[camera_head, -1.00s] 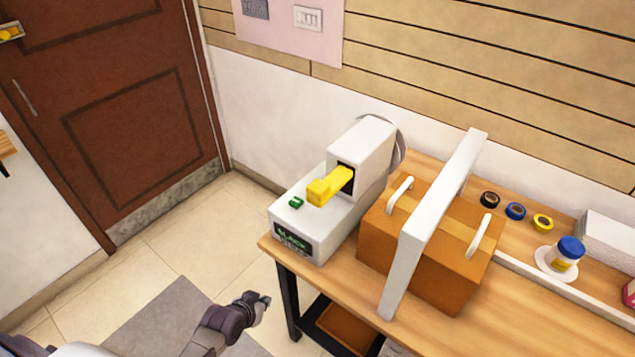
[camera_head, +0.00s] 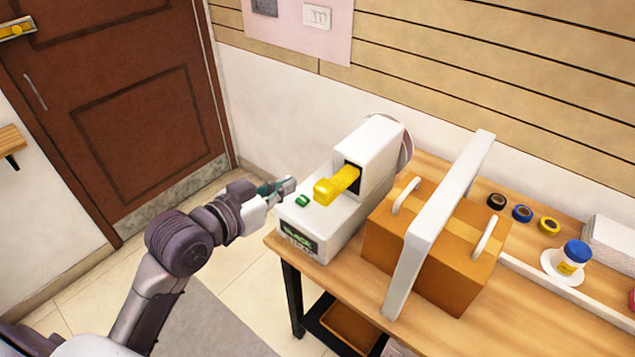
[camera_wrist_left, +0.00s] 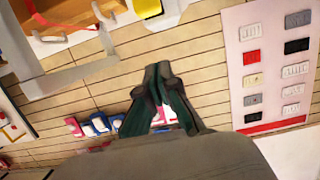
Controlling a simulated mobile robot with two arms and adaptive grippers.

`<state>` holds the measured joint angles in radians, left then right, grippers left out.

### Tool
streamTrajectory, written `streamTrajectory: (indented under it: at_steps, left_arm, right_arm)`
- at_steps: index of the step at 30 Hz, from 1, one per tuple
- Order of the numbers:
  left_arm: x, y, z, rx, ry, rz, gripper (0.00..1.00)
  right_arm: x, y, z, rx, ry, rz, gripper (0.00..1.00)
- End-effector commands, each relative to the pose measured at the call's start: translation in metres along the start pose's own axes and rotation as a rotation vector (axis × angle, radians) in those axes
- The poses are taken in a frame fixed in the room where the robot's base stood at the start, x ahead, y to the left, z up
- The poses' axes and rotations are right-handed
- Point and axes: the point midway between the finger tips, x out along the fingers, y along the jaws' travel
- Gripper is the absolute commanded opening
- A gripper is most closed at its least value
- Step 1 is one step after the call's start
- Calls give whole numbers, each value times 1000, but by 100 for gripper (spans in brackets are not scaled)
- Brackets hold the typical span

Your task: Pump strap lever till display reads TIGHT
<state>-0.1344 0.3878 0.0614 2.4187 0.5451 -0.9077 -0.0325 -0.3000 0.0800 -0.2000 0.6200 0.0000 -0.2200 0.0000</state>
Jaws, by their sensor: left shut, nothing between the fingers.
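The white strapping machine (camera_head: 322,232) stands at the left end of the wooden table. Its yellow lever (camera_head: 337,185) sticks out of a dark slot in the raised housing, pointing to the left. The small display (camera_head: 298,241) on its front reads what looks like SLACK. A green button (camera_head: 303,201) sits on its top. My left gripper (camera_head: 288,185) is shut and empty, just left of the machine and apart from the lever. It also shows in the left wrist view (camera_wrist_left: 157,84), with fingertips together. My right gripper is out of view.
A brown box (camera_head: 450,267) with white handles stands right of the machine under a white arch (camera_head: 436,225). Tape rolls (camera_head: 522,213) and a blue-lidded jar (camera_head: 573,257) lie farther right. Free floor lies left of the table.

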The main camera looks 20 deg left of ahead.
Motion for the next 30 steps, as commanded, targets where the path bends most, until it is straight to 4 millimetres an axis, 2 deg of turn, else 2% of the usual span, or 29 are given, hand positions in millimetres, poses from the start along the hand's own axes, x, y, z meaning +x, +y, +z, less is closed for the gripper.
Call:
streamTrajectory:
  at_steps: [5, 8, 21, 24, 30]
  left_arm:
    - [5, 0, -1, -1, 1, -1, 0]
    - [16, 0, -2, -5, 2, 0, 0]
    - [104, 0, 0, -4, -3, 0, 0]
    - [106, 0, 21, -4, -6, 0, 0]
    - [110, 0, 37, -2, -2, 0, 0]
  right_arm:
    - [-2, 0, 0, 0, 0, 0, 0]
    - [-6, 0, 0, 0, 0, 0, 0]
    - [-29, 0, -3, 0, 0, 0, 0]
    - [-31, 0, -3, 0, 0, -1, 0]
    - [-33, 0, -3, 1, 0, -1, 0]
